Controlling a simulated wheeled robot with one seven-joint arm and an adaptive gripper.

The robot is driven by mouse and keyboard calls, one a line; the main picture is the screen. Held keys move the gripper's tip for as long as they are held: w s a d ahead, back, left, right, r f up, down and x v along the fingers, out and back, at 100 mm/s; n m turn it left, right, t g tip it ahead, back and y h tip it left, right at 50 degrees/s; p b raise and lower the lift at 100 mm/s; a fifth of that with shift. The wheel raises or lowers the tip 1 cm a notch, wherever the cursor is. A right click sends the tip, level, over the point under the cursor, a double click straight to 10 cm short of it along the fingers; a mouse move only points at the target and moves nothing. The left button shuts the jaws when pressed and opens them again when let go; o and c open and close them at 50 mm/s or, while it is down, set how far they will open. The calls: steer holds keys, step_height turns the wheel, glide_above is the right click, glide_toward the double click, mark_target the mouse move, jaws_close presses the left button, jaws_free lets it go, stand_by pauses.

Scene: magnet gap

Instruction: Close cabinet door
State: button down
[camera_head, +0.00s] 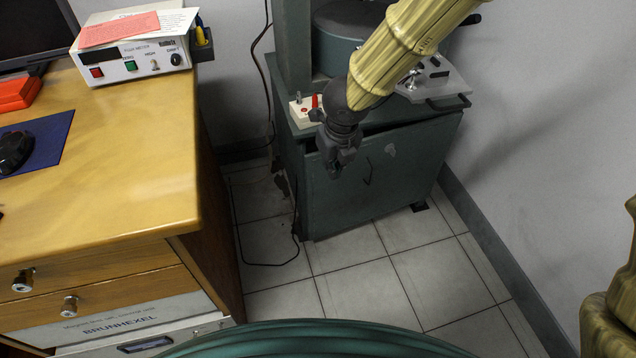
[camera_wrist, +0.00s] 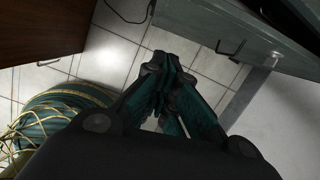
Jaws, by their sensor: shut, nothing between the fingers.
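The teal-green metal cabinet stands on the tiled floor in the middle of the head view. Its front door (camera_head: 400,165) has a dark handle (camera_head: 367,172) and looks slightly ajar, with a dark gap along its upper left edge. My gripper (camera_head: 338,168) hangs in front of the door's upper left part, left of the handle, and its fingers are shut and empty. Whether it touches the door cannot be told. In the wrist view the shut fingers (camera_wrist: 163,68) show over the floor, with the door (camera_wrist: 205,22) and its handle (camera_wrist: 229,49) beyond.
A wooden desk (camera_head: 120,170) with drawers fills the left, carrying a white flux meter (camera_head: 130,62). Equipment sits on the cabinet top, including a small white box (camera_head: 303,112). A dark cable (camera_head: 250,264) lies on the floor. A wall stands close at right; bare tiles lie in front.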

mark_target(318, 171)
steer(key=shift+m, duration=0.3)
steer(key=shift+w+a+f+b, duration=0.6)
steer(key=shift+w+f+b, duration=0.4)
steer(key=shift+f, duration=0.55)
steer(key=shift+w+a+f+b, duration=0.6)
steer(key=shift+w+f+b, duration=0.35)
steer(key=shift+f, duration=0.55)
steer(key=shift+w+a+f+b, duration=0.6)
steer(key=shift+w+f+b, duration=0.25)
steer(key=shift+w+f, duration=0.5)
steer(key=shift+s+f, duration=0.15)
